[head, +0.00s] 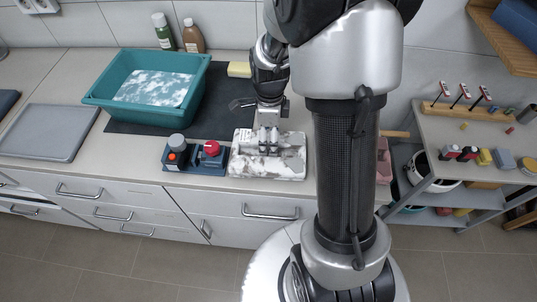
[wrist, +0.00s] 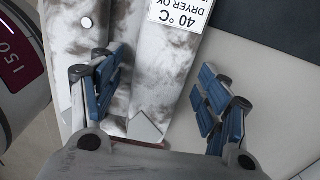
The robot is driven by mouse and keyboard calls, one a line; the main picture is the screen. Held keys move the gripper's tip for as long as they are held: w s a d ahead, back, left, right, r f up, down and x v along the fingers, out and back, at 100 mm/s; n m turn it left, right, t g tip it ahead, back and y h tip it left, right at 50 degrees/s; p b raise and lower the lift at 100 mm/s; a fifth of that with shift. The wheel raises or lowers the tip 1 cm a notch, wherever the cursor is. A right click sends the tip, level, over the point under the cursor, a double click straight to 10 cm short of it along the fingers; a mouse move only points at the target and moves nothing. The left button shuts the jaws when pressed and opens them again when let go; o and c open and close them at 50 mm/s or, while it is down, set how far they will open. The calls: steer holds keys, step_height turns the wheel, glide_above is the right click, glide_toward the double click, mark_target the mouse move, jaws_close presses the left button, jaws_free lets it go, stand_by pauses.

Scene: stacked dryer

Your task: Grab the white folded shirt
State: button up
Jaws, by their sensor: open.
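The white folded shirt (head: 283,166) lies flat on the counter near its front edge, with grey-brown blotches all over. In the wrist view the shirt (wrist: 160,60) carries a white label (wrist: 182,14) reading "40 °C DRYER OK". My gripper (head: 268,146) is over the shirt, pointing down. In the wrist view my gripper (wrist: 160,82) is open, with blue pads on both fingers. The left finger appears over the shirt and the right finger over bare counter beside its edge. I cannot tell whether either finger touches the cloth.
A teal basin (head: 95,97) sits on a dark mat (head: 215,115), with a yellow sponge (head: 239,69) behind. A grey tray (head: 48,133) lies far left.

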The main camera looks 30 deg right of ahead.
steer(key=shift+c, duration=0.3)
steer(key=c, duration=1.2)
steer(key=shift+r, duration=0.1)
